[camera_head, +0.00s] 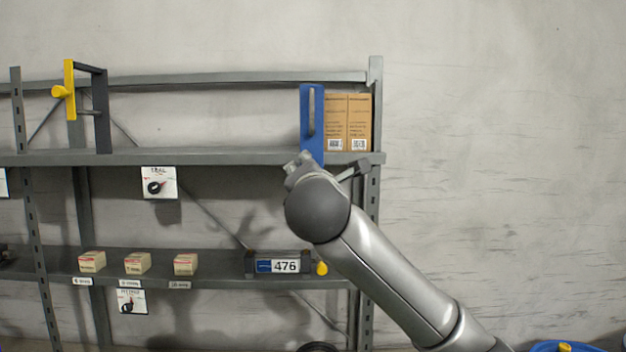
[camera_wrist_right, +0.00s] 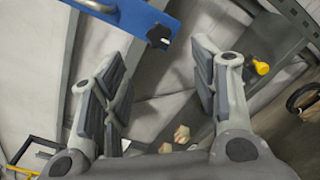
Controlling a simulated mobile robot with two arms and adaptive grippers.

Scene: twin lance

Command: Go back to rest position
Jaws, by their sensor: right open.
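My right gripper (camera_head: 327,170) is raised in front of the shelf's upper board, at its right end. In the right wrist view the two fingers of this gripper (camera_wrist_right: 158,80) stand wide apart with nothing between them. A blue panel with a grey handle (camera_head: 312,120) stands upright on the upper shelf just above the gripper in the picture. It also shows as a blue bar with a dark knob (camera_wrist_right: 130,15) in the right wrist view, beyond the fingertips. My left gripper is in neither view.
A grey metal shelf (camera_head: 230,158) stands against the wall. Cardboard boxes (camera_head: 348,115) and a yellow-black frame (camera_head: 100,110) are on top. Below are small boxes (camera_head: 137,263) and a dark block labelled 476 (camera_head: 278,265). A blue container (camera_head: 565,346) is at bottom right. The wall side at right is clear.

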